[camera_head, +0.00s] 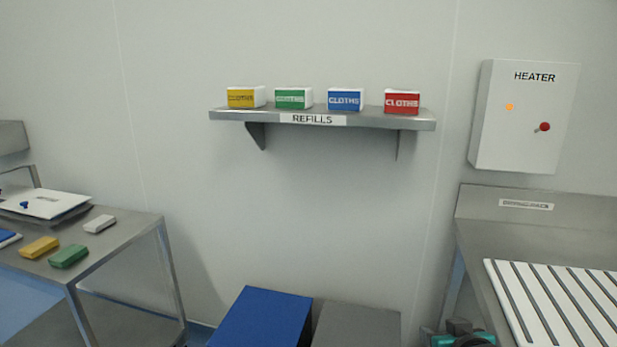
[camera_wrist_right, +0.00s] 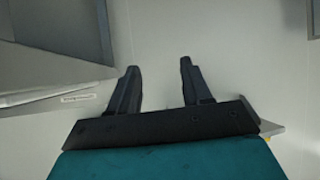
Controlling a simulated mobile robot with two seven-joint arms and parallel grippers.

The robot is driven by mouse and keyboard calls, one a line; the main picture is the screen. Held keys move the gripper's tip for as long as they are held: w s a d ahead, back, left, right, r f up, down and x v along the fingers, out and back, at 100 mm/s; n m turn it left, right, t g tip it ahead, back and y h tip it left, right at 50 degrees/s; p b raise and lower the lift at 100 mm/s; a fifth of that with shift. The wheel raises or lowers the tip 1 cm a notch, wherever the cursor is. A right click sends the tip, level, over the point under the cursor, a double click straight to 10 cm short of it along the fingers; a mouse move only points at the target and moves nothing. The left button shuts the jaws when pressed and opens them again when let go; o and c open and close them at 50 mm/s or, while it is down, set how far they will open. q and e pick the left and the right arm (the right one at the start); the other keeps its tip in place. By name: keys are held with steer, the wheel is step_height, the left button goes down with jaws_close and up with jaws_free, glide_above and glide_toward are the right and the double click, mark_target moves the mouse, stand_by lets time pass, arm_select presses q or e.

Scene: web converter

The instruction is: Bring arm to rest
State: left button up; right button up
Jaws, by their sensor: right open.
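My right gripper (camera_head: 458,328) shows at the bottom edge of the head view, below the shelf and left of the slatted bench. Only a small dark and teal part of it shows there. In the right wrist view my right gripper (camera_wrist_right: 158,64) has its two dark fingers apart, with nothing between them. A pale wall lies behind the fingers. My left gripper is not in view.
A wall shelf (camera_head: 380,121) holds several coloured cloth boxes. A heater box (camera_head: 522,120) hangs at right above a bench (camera_head: 476,240) with white slats. A steel table (camera_head: 125,236) with cloths stands left. A blue box (camera_head: 262,318) and a grey one (camera_head: 356,328) stand below.

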steer(key=s+a+f+n+y, duration=0.1)
steer(key=s+a+f, duration=0.2)
steer(key=s+f, duration=0.4)
steer(key=s+a+f+n+y, duration=0.1)
steer(key=s+a+f, duration=0.3)
steer(key=s, duration=1)
step_height(320, 180, down, 3)
steer(key=shift+s+f+g, duration=0.2)
steer(key=shift+s+g, duration=0.15)
steer(key=shift+g, duration=0.05)
steer(key=shift+c, duration=0.6)
steer(key=shift+d, duration=0.1)
